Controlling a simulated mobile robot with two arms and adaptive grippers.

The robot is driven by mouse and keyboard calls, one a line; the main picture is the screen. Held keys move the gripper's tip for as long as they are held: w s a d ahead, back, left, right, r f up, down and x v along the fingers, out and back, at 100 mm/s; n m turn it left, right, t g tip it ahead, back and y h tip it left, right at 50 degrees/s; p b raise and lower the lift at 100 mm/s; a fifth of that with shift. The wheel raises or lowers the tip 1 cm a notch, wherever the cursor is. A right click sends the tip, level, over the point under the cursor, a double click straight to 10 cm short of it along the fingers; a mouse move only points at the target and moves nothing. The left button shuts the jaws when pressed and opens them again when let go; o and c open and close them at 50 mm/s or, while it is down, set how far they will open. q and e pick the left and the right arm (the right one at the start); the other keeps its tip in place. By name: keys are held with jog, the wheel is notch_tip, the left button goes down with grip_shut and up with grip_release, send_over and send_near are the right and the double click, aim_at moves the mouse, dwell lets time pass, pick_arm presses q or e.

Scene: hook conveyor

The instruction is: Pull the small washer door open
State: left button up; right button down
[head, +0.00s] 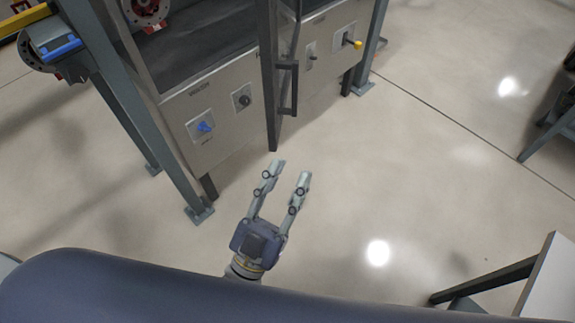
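The small washer door (268,75) is a narrow dark-edged panel on the front of a steel cabinet. It shows almost edge-on and seems to stand out from the cabinet front, so it looks at least partly open. Its dark bar handle (294,90) is on the panel's right side. My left gripper (291,171) is open and empty, with its two fingers apart. It is just below the door's lower end in the picture, apart from the handle. My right gripper is not in view.
The cabinet front (225,120) carries a blue knob (205,127), a black knob (243,100) and a yellow-tipped lever (352,42). Grey frame legs (180,170) stand at left. A table (550,285) is at lower right. The floor right of my gripper is clear.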

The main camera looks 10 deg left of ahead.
pick_arm(q)
jog(key=shift+s+f, duration=0.25)
jog(key=shift+s, duration=0.35)
jog(key=shift+s+f, duration=0.25)
jog(key=shift+s, duration=0.35)
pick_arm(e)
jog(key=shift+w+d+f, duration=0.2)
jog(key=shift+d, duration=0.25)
pick_arm(q)
jog(key=shift+a, duration=0.1)
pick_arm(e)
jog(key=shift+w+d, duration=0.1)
